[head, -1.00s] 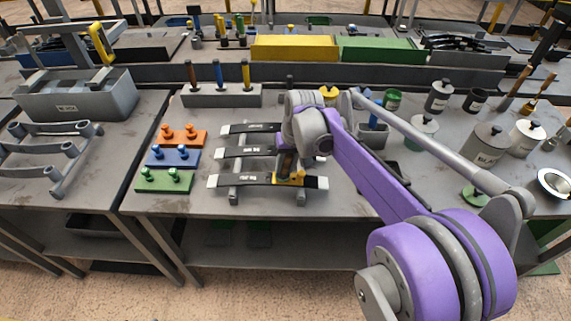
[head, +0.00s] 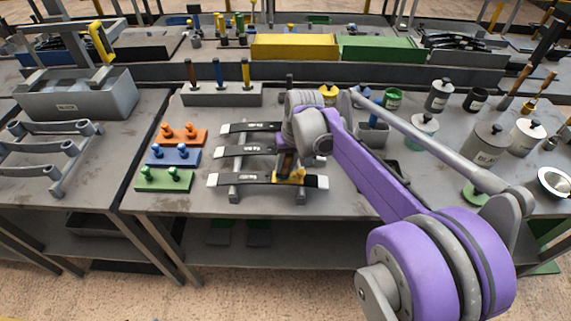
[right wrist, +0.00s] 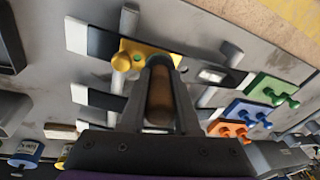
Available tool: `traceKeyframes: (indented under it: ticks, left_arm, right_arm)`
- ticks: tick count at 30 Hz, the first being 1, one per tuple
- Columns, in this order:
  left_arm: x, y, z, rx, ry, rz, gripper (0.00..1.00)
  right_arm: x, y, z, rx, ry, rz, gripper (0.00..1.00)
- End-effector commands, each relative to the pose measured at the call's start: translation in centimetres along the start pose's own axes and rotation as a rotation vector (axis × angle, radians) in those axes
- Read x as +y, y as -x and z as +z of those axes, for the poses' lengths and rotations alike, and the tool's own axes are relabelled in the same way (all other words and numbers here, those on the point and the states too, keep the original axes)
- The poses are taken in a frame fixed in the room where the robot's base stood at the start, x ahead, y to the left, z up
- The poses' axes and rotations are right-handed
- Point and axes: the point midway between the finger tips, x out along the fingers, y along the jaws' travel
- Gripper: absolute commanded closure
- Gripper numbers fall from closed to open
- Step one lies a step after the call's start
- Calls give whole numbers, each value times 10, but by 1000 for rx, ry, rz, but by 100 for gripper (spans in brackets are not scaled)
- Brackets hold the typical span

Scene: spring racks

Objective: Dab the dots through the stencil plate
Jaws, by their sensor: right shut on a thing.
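The yellow stencil plate (head: 293,177) lies on the nearest black leaf strip (head: 240,180), towards its right end. In the right wrist view the plate (right wrist: 150,50) shows a knob (right wrist: 121,62) and a small green spot (right wrist: 137,58). My right gripper (head: 287,166) is low over the strip beside the plate. It is shut on a brown-handled tool (right wrist: 160,98) that stands between its fingers. The tool's tip is hidden, so I cannot tell whether it touches the plate. My left gripper is not in view.
Orange (head: 180,135), blue (head: 173,156) and green (head: 165,180) knobbed plates lie left of the strips. A grey block (head: 222,97) with three upright handles stands behind. Several pots, including a green one (head: 392,100), stand at the right. The table's front edge is clear.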

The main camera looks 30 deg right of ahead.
Motion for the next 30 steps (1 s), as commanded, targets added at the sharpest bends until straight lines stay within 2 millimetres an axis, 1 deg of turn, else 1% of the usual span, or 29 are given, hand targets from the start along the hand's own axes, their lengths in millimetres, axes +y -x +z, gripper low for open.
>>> traceKeyframes:
  ticks: [7, 11, 30]
  left_arm:
    - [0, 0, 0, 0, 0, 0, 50]
    - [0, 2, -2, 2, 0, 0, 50]
    - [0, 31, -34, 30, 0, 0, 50]
  right_arm:
    - [0, -1, 1, -2, 0, 0, 100]
    - [-1, 3, 0, -2, 0, 0, 100]
    - [-8, 55, -8, 1, 0, -1, 100]
